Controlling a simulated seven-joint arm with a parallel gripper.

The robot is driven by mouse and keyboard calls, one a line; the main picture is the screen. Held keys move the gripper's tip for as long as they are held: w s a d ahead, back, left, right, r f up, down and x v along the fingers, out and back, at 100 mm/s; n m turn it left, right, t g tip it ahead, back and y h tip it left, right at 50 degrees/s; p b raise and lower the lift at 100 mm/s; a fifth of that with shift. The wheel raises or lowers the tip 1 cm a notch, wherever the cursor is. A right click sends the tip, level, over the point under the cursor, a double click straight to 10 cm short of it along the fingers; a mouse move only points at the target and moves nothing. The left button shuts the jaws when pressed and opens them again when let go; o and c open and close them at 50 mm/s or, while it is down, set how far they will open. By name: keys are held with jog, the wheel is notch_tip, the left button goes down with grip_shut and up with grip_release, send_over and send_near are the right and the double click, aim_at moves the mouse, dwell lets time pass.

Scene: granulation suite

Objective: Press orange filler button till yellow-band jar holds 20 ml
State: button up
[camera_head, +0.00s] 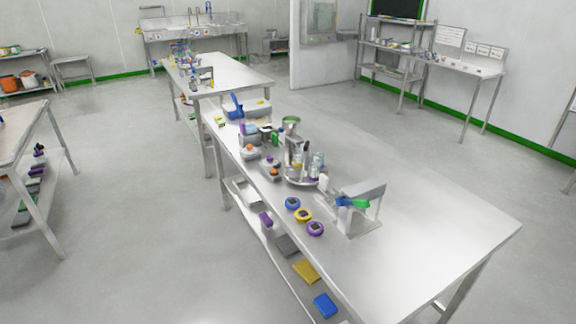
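Two small grey units with orange tops stand on the near steel bench (420,215): one orange-topped unit (274,172) beside a round tray, another (249,150) farther back. I cannot tell which carries the filler button. A round metal tray (303,184) holds a crowd of clear and metal vessels. A small yellow patch shows among them, too small to tell whether it is the yellow-band jar. A yellow-ringed round item (303,215) lies on the bench between a blue-ringed one (292,203) and a purple-ringed one (315,229). No fill level is readable. My gripper is not in view.
A grey stand with blue and green parts (361,198) stands right of the ringed items. A green-rimmed container (291,123) and a blue item (236,105) are farther back. The bench's right and near end is clear. Its lower shelf holds coloured boxes.

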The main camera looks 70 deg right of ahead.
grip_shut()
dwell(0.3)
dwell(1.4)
